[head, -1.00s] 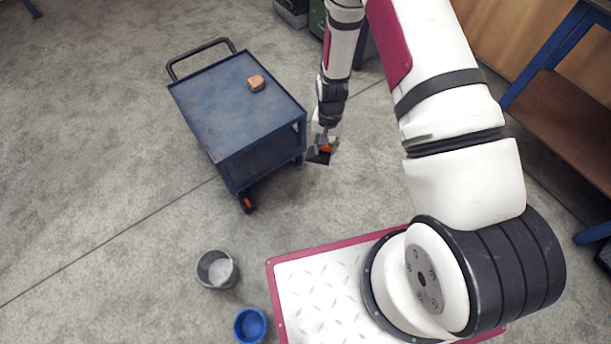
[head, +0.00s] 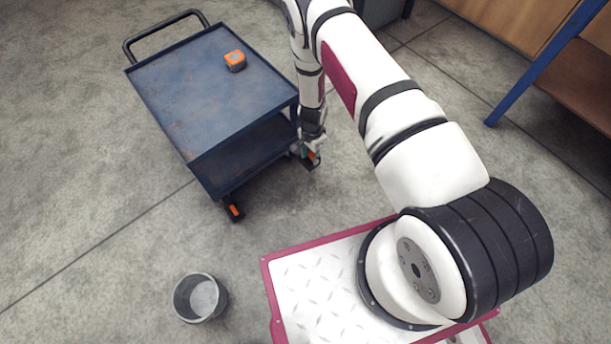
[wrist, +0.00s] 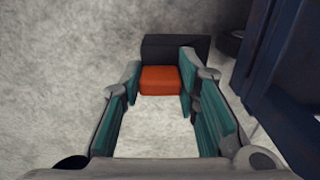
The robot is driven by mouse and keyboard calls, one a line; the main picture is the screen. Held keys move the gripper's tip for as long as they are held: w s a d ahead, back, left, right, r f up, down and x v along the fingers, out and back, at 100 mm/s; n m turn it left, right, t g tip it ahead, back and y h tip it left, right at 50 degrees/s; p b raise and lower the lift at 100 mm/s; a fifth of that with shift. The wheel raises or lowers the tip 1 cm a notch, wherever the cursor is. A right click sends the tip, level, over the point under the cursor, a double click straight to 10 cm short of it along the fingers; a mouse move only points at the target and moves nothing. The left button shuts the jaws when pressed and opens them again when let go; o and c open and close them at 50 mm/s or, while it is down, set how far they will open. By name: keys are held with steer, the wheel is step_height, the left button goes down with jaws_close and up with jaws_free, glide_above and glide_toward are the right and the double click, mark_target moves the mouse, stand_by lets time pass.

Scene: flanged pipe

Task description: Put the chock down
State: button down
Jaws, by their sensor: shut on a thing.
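The chock is a dark wedge with an orange block on its near end. In the wrist view the chock (wrist: 160,80) sits between the teal-padded fingers of my gripper (wrist: 160,70), which is shut on it. In the head view my gripper (head: 308,152) is low, beside the right front corner of the blue cart (head: 190,100). The chock shows there as a small dark and orange piece (head: 313,160), partly hidden by the gripper. It is at or just above the floor; I cannot tell if it touches.
In the wrist view a dark round wheel (wrist: 232,43) is right of the chock, by the cart's side (wrist: 280,80). An orange-and-black device (head: 235,61) lies on the cart top. A black-and-orange piece (head: 233,208) is at its near corner. A grey bucket (head: 200,297) stands on open floor.

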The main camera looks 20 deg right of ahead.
steer(key=shift+w+f+b, duration=0.25)
steer(key=shift+f+b, duration=0.05)
steer(key=shift+f, duration=0.6)
step_height(320, 180, down, 9)
steer(key=b, duration=0.4)
steer(key=shift+f, duration=0.2)
steer(key=shift+f, duration=0.15)
steer(key=c, duration=1.2)
jaws_free()
step_height(320, 180, up, 12)
steer(key=p, duration=0.4)
steer(key=shift+p, duration=0.3)
